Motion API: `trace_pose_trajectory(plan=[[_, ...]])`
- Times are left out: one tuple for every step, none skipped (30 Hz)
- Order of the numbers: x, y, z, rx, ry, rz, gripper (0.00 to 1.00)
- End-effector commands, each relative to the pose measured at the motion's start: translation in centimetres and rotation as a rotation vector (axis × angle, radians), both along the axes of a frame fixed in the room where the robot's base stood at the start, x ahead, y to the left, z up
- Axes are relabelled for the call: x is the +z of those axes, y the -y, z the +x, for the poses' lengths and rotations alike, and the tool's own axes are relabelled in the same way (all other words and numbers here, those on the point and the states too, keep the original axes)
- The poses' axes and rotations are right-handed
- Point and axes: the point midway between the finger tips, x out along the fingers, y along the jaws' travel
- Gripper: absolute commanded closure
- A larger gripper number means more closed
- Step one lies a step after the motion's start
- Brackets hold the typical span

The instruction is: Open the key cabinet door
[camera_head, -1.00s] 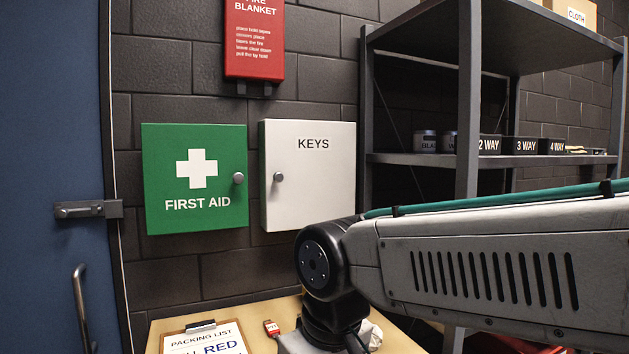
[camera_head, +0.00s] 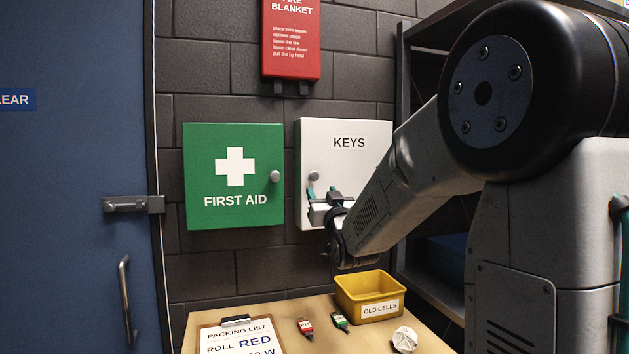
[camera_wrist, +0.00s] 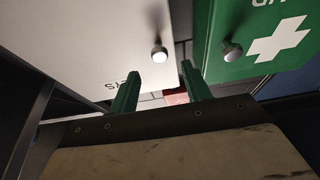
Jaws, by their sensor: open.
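The white key cabinet (camera_head: 345,160), marked KEYS, hangs on the wall with its door shut. Its round grey knob (camera_head: 313,176) is at the door's left side. My gripper (camera_head: 322,193) is open just below the knob, in front of the door's lower left. In the wrist view, the white door (camera_wrist: 90,35) appears upside down. The knob (camera_wrist: 159,53) shows just beyond the gap between the green fingertips (camera_wrist: 158,72), with nothing held. My arm hides the cabinet's lower right.
The green first aid cabinet (camera_head: 220,200) hangs close on the left, its knob (camera_head: 275,176) near the key cabinet's edge. A red fire blanket box (camera_head: 291,40) is above. Below, the table (camera_head: 290,310) holds a yellow bin (camera_head: 368,287), clipboard (camera_head: 240,335) and small tags. Shelving stands right.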

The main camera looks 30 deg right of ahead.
Motion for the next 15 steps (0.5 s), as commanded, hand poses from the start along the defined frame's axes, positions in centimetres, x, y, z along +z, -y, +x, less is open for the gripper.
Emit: trace_pose_trajectory(plan=[[0.2,0.2,0.2,-0.001,0.014,-0.005,0.52],[0.3,0.3,0.3,-0.001,0.021,-0.007,0.52],[0.5,0.4,0.6,-0.001,0.025,-0.008,0.52],[0.6,0.5,0.9,-0.001,0.026,-0.008,0.52],[0.8,0.6,1.2,-0.001,0.027,-0.008,0.52],[1.0,0.7,1.8,-0.001,0.026,-0.008,0.52],[1.2,0.9,2.2,-0.001,0.026,-0.008,0.52],[1.4,1.0,2.7,-0.001,0.026,-0.007,0.52],[1.7,1.2,3.3,-0.001,0.026,-0.007,0.52],[1.9,1.3,3.7,-0.001,0.026,-0.007,0.52],[2.0,1.4,4.2,-0.001,0.025,-0.007,0.52],[2.2,1.6,4.7,-0.001,0.025,-0.007,0.52],[2.4,1.7,5.1,-0.001,0.025,-0.007,0.52],[2.6,1.8,5.4,-0.001,0.026,-0.007,0.52],[2.8,1.9,5.8,-0.001,0.024,-0.007,0.52]])
